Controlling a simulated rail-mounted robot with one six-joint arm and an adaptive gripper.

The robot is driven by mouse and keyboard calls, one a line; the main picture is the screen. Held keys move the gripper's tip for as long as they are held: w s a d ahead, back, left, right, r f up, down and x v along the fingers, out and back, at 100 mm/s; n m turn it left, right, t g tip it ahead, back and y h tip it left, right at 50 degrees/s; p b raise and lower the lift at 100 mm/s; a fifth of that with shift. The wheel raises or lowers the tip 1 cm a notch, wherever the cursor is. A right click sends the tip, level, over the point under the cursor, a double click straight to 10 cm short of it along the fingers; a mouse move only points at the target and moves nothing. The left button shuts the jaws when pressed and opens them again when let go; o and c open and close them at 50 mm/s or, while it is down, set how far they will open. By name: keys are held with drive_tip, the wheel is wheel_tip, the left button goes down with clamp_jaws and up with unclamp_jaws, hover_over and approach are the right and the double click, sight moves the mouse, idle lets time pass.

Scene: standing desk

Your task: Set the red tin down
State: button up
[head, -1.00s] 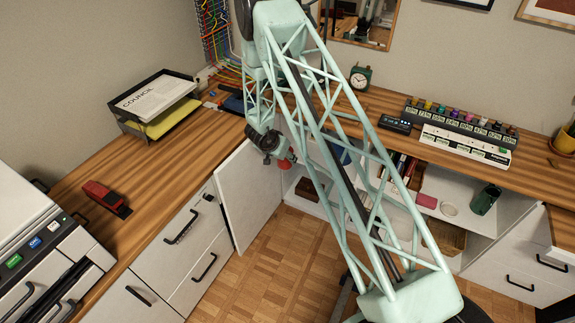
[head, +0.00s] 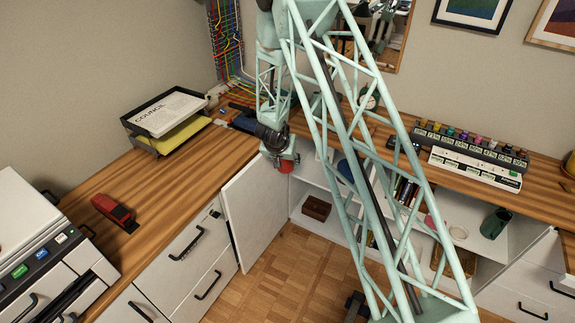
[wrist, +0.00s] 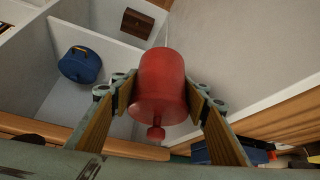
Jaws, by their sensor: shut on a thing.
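The red tin (wrist: 162,85) is between the two fingers of my gripper (wrist: 160,92), which is shut on it. In the wrist view it is a rounded cylinder with a small knob toward the bottom of the picture. In the head view my gripper (head: 277,156) is by the inner corner of the desk, near the top of the open white cabinet door. Only a small part of the red tin (head: 286,166) shows below the gripper there. The tin is held in the air, and I see no surface touching it.
The open white door (head: 252,210) stands close by. Open shelves hold a blue round case (wrist: 80,65) and a brown box (wrist: 137,22). The wooden desktop (head: 170,185) carries a paper tray (head: 165,120) and a red stapler (head: 113,212), with bare wood between them.

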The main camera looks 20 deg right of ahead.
drive_tip(key=s+a+r+n+y, duration=0.1)
drive_tip(key=s+a+r+n, duration=0.2)
drive_tip(key=s+r, duration=0.3)
drive_tip(key=s+a+r+n+t+y, duration=0.1)
drive_tip(key=s+a+r+n+y, duration=0.1)
drive_tip(key=s+r, duration=0.4)
drive_tip(key=shift+s+a+r+n, duration=0.5)
drive_tip(key=shift+a+r, duration=0.65)
drive_tip(key=shift+r, duration=1.3)
drive_tip(key=shift+w+d, duration=0.1)
